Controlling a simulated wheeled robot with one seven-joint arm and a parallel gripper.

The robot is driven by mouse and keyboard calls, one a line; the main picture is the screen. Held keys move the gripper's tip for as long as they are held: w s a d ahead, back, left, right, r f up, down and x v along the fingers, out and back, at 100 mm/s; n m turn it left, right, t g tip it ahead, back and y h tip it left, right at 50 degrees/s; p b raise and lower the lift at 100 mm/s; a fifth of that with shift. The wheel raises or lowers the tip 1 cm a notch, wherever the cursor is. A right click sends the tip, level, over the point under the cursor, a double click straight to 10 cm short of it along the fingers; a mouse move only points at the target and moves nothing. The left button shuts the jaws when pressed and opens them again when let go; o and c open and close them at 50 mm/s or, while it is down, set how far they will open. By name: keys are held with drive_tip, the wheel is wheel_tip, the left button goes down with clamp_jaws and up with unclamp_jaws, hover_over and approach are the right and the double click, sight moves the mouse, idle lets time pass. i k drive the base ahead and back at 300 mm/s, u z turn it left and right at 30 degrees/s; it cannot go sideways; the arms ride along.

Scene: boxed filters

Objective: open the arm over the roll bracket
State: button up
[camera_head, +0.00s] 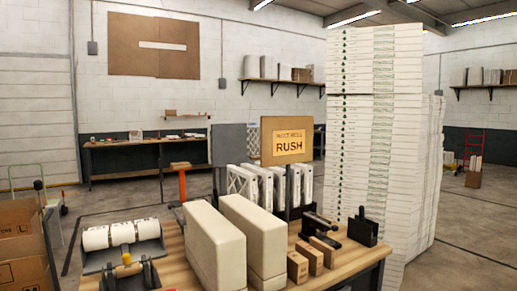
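The roll bracket (133,276) is at the left end of the wooden workbench, in the lower left of the view. A grey bar (122,250) shows along the front of the roll. I cannot tell clearly which part is the arm, or how far it is raised. My gripper is not in view.
Two tall cream blocks (208,247) stand on the workbench (345,262), right of the bracket. Small brown boxes (298,266) and black tools (362,229) are farther right. A RUSH sign (287,141) and white filters (243,184) stand behind. Cardboard boxes (20,245) are at far left.

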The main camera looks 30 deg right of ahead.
sight(126, 257)
drive_tip(key=k, duration=0.5)
drive_tip(key=u, duration=1.25)
drive_tip(key=i, duration=1.05)
drive_tip(key=z, duration=1.75)
